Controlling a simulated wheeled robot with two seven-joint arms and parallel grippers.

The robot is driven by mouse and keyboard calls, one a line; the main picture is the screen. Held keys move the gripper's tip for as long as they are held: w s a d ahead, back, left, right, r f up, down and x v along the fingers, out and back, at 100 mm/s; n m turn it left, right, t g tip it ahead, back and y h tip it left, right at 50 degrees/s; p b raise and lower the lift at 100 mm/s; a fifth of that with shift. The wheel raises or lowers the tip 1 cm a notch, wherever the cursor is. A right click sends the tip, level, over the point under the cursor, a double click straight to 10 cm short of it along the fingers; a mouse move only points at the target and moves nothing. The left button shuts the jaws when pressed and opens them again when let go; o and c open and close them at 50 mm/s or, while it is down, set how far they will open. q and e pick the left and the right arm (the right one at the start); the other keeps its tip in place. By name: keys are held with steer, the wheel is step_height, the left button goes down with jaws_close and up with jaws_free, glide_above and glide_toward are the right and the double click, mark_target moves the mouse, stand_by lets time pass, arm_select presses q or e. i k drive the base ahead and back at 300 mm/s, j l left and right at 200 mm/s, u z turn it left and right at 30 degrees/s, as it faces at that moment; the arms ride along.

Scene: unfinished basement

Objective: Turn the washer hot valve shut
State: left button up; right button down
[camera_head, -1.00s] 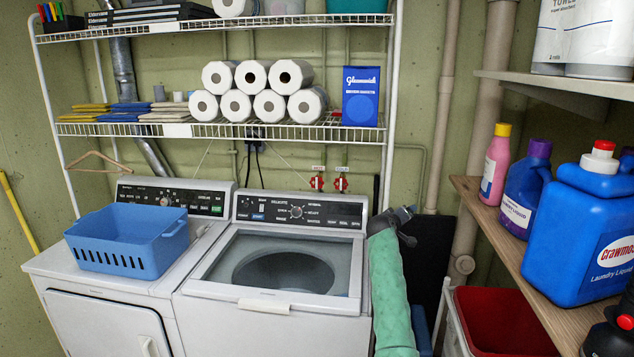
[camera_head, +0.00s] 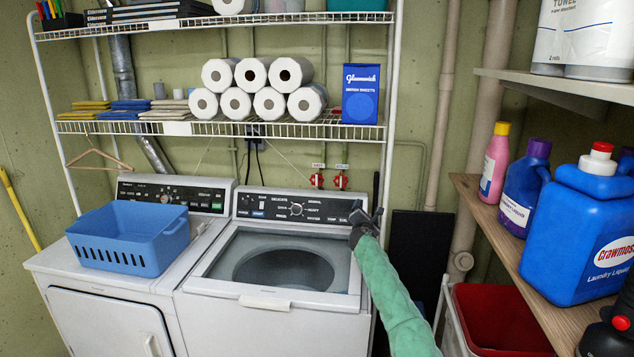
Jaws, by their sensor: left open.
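Two red valve handles stick out of the wall below the wire shelf, behind the washer. The left one (camera_head: 317,180) and the right one (camera_head: 341,181) each have a small label above; the left label seems to read hot, but it is tiny. My left gripper (camera_head: 368,210) is open and empty, with its dark fingers pointing up in front of the right end of the washer's control panel. It is below and a little right of the valves, apart from both. My green-sleeved forearm runs down to the right. My right gripper is out of view.
A blue basket (camera_head: 128,238) sits on the dryer at left. The wire shelf (camera_head: 210,128) with paper rolls and a blue box (camera_head: 360,94) hangs above the valves. The shelf post (camera_head: 390,110) stands right of them.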

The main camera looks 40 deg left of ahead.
mark_target(320, 176)
steer(key=i+j, duration=0.1)
steer(key=j, duration=0.5)
steer(key=i+j, duration=0.1)
steer(key=j, duration=0.55)
steer(key=i+j, duration=0.3)
